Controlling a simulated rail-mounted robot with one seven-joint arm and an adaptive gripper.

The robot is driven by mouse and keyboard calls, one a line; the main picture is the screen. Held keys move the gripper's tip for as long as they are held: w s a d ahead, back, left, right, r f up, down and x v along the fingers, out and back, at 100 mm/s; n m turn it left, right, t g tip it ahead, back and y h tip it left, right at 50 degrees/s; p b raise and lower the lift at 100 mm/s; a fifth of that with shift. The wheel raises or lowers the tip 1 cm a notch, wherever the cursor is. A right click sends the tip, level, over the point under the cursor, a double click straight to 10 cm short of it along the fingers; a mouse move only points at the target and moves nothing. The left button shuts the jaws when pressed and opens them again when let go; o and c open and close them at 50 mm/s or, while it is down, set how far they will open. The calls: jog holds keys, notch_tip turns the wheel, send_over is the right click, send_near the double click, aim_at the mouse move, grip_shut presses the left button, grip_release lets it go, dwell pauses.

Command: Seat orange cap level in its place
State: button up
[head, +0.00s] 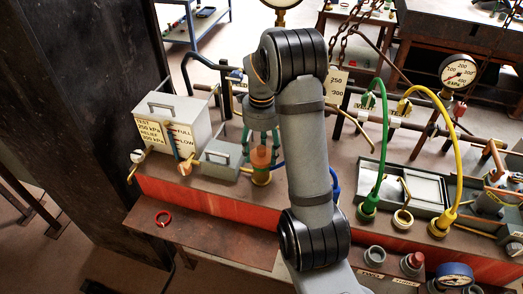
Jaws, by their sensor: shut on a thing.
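My gripper (262,138) points down near the middle of the bench, left of my arm's links. Its fingers are shut on the orange cap (261,157). The cap is directly above a brass-coloured fitting (261,176) on the bench top. The cap looks roughly upright. At this size I cannot tell whether it touches the fitting or is exactly level. My arm hides part of the bench just to the right.
A grey box with a lettered panel (172,122) and a smaller grey box (221,157) stand to the left. Green (383,140) and yellow (449,150) hoses arch at the right. A red ring (163,218) lies on the front ledge, which is otherwise bare nearby.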

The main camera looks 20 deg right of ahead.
aim_at(262, 148)
jog(key=shift+f+b, duration=0.8)
jog(key=shift+f, duration=0.05)
jog(key=o, duration=1.3)
notch_tip(262, 148, up, 12)
jog(key=shift+r, duration=0.1)
notch_tip(262, 148, down, 12)
jog(key=shift+f, duration=0.2)
jog(key=shift+r+p, duration=0.45)
jog(key=shift+r, duration=0.05)
